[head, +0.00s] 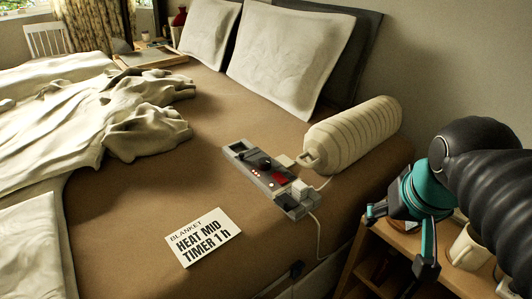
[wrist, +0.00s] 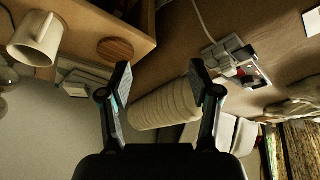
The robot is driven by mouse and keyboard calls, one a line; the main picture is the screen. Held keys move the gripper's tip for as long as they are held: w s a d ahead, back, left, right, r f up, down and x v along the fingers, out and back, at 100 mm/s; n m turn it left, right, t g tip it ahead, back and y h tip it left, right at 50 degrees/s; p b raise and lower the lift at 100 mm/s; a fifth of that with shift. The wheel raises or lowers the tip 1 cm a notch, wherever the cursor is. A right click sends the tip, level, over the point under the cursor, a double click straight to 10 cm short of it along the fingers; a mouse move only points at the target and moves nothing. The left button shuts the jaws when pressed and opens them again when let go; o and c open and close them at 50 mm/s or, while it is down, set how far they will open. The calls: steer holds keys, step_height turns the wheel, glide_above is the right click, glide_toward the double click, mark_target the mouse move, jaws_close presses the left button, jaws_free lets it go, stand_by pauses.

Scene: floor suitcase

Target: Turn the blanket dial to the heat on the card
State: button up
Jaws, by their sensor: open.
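The white card (head: 204,238) lies on the bed and reads "BLANKET HEAT MID TIMER 1 h". Behind it lies a grey control unit (head: 256,172) with dark knobs, small red spots, a red part and white plug-like blocks at its near end. The dial's setting is too small to read. The unit also shows at upper right in the wrist view (wrist: 237,62). My gripper (head: 400,242) is open and empty, right of the bed by the bedside shelf, well apart from the unit. Its two fingers also show in the wrist view (wrist: 160,74).
A rolled, ribbed cream blanket (head: 352,135) lies beside the unit, with a pale cable running down the bed's side. A wooden shelf (head: 375,250) with a white mug (head: 468,247) stands near my gripper. Pillows (head: 290,62) and a rumpled cover (head: 90,115) lie farther off.

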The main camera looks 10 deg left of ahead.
steer(key=w+a+r+g+b, duration=0.1)
steer(key=w+a+r, duration=0.4)
steer(key=w, duration=0.3)
steer(key=n+g+b, duration=0.1)
steer(key=g+b, duration=0.2)
steer(key=g, duration=0.1)
glide_above(264, 160)
steer(key=f, duration=0.1)
steer(key=shift+h, duration=0.4)
step_height(264, 160, down, 14)
steer(key=b, duration=0.5)
steer(key=shift+r, duration=0.2)
steer(key=c, duration=1.1)
